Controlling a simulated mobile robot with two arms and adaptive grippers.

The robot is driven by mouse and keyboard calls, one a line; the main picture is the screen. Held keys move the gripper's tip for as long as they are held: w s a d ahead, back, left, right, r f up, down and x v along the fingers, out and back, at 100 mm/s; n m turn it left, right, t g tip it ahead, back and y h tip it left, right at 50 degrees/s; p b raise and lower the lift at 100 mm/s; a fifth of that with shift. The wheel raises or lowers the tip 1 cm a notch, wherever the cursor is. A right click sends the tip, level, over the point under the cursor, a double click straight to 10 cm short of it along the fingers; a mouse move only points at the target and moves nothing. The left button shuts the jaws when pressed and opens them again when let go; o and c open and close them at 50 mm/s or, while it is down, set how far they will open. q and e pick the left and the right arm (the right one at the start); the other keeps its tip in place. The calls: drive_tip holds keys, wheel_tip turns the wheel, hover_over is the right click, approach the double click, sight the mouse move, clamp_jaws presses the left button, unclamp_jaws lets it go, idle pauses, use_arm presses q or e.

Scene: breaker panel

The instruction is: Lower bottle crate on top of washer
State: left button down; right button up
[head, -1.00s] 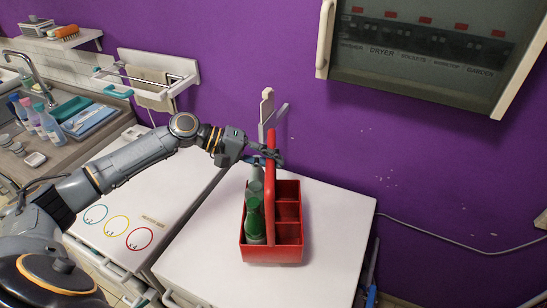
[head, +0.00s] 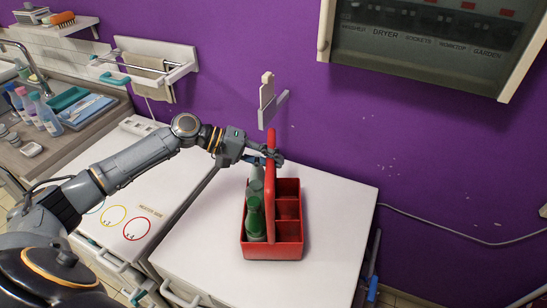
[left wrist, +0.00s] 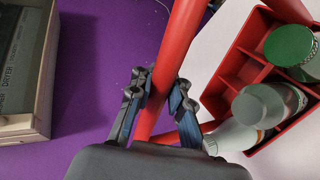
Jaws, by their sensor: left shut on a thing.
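The red bottle crate (head: 274,252) is over the white top of the washer (head: 190,260), toward its right part. I cannot tell whether its base touches the top. It is upright, with compartments and a tall red handle. Green and grey bottles (head: 255,222) stand in its left compartments; the right ones look empty. My left gripper (head: 270,158) is shut on the crate's handle near its top. In the left wrist view the fingers (left wrist: 158,100) close around the red handle bar (left wrist: 183,45), with the bottles (left wrist: 262,108) to the right. My right gripper is not in view.
A second white appliance with coloured rings (head: 125,222) stands at the left. A breaker panel (head: 420,45) hangs on the purple wall, upper right. A grey-white wall bracket (head: 268,100) is just behind the handle. The washer top is clear left of the crate.

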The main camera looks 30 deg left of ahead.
use_arm(q)
drive_tip(key=shift+f+b, duration=0.3)
drive_tip(key=shift+f, duration=0.15)
idle(0.6)
drive_tip(key=c, duration=1.2)
unclamp_jaws()
drive_tip(key=shift+o, duration=0.2)
drive_tip(key=shift+s+f, duration=0.1)
drive_tip(key=shift+f, duration=0.1)
drive_tip(key=shift+s+a+r, duration=0.1)
drive_tip(key=shift+a+r, duration=0.05)
drive_tip(key=shift+a, duration=0.2)
drive_tip(key=v, duration=1.1)
drive_tip(key=shift+r, duration=0.3)
drive_tip(key=shift+f, duration=0.1)
